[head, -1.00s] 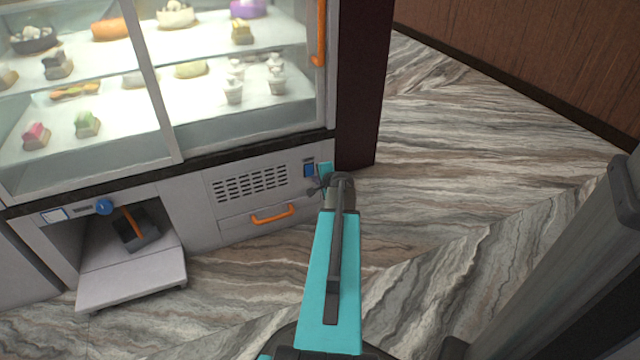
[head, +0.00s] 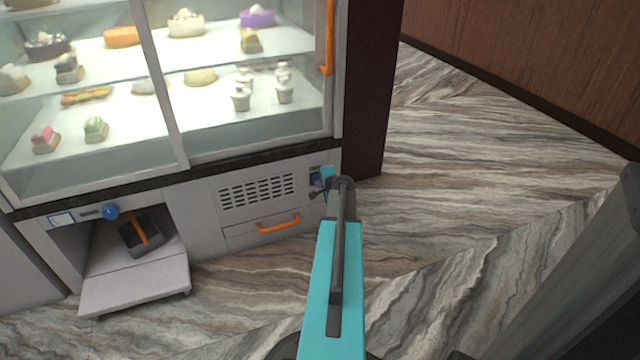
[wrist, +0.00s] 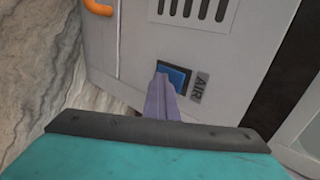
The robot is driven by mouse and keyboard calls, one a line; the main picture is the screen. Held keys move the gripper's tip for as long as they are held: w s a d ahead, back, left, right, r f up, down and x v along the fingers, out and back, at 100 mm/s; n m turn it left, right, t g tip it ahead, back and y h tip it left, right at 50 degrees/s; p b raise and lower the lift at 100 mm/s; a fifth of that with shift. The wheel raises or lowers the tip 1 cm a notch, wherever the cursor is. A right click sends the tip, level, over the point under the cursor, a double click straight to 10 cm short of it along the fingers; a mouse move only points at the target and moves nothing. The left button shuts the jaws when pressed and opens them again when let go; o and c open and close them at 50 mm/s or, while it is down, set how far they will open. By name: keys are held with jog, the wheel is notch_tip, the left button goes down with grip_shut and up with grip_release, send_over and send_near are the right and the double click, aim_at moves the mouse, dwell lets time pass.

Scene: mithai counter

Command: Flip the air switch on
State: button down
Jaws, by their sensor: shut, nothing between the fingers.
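The air switch (wrist: 174,76) is a blue rocker in a dark frame on the grey panel of the counter, with a label reading AIR (wrist: 199,88) beside it. In the head view the switch (head: 315,179) is partly hidden by my arm. My gripper (wrist: 160,76) is shut and empty, its fingertips at the lower part of the switch in the wrist view. They look to be touching or very close to it; I cannot tell which. In the head view my gripper (head: 318,192) is at the panel's right end. The switch's tilt is unclear.
A vent grille (head: 258,190) and an orange drawer handle (head: 279,223) are left of the switch. Above is the glass sweets case (head: 240,145). A blue knob (head: 110,211) and an open bay with a grey bin (head: 140,236) are farther left. Marble floor at right is clear.

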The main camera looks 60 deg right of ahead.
jog(key=shift+w+d+f, duration=0.2)
jog(key=shift+w+f, duration=0.05)
jog(key=shift+f, duration=0.1)
jog(key=shift+w+d, duration=0.1)
jog(key=shift+w+r+p, duration=0.15)
jog(key=shift+r+p, duration=0.6)
jog(key=shift+r, duration=0.05)
jog(key=shift+d+r, duration=0.1)
jog(key=s+a+r+p, duration=0.2)
jog(key=s+a, duration=0.6)
jog(key=s, duration=0.3)
jog(key=shift+s+a, duration=0.3)
jog(key=shift+s, duration=0.05)
dwell(0.4)
